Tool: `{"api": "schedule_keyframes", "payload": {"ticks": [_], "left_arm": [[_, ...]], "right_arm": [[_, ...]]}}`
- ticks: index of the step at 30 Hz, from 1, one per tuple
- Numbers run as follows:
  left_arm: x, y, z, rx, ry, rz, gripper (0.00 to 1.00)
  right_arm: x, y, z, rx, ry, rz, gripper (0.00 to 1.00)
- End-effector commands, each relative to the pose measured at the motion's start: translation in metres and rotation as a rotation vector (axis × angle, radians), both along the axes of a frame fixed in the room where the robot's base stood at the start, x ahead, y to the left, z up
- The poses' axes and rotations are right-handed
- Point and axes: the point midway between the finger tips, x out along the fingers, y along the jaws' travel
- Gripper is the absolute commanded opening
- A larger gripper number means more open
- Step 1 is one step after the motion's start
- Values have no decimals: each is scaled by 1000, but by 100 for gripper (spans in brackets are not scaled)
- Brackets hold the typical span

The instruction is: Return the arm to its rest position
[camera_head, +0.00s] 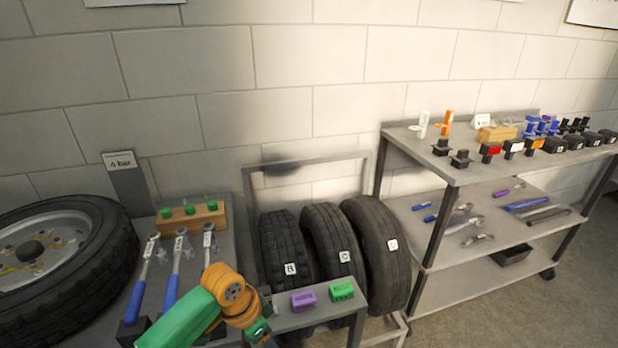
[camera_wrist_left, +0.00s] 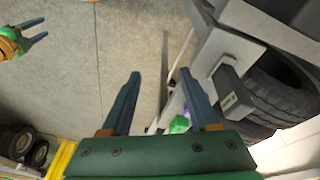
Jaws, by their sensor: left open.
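My left arm (camera_head: 205,306), green with orange joints, comes in from the lower left in the head view, in front of the bench and tyres. Its hand runs out of the bottom edge there, so the fingers are mostly cut off. The right arm is out of the head view.
A bench (camera_head: 224,267) carries several blue-handled tools (camera_head: 171,292) and a wooden block with green knobs (camera_head: 192,217). A wheel (camera_head: 112,240) lies at left. Lettered tyres (camera_head: 385,250) stand in a rack (camera_head: 312,168); purple (camera_head: 303,301) and green (camera_head: 342,290) blocks sit in front. A shelf cart (camera_head: 455,174) stands right.

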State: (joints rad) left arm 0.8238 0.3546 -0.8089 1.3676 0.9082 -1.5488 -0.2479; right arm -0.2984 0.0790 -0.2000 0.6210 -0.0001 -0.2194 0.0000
Motion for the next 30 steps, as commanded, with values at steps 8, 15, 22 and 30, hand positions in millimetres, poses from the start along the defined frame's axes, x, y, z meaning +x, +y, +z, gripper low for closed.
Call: {"api": "schedule_keyframes", "payload": {"ticks": [8, 15, 22, 30], "left_arm": [[-28, 29, -134, -53, -2, 408, 61], [-190, 87, -264, 81, 36, 668, 61], [-327, 103, -294, 152, 90, 700, 61], [-342, 104, -295, 156, 93, 699, 61]], "right_arm": [[0, 0, 7, 0, 1, 0, 50], [-1, 0, 14, 0, 2, 0, 50], [-1, 0, 16, -1, 3, 0, 50], [-2, -1, 16, -1, 4, 0, 50]]}}
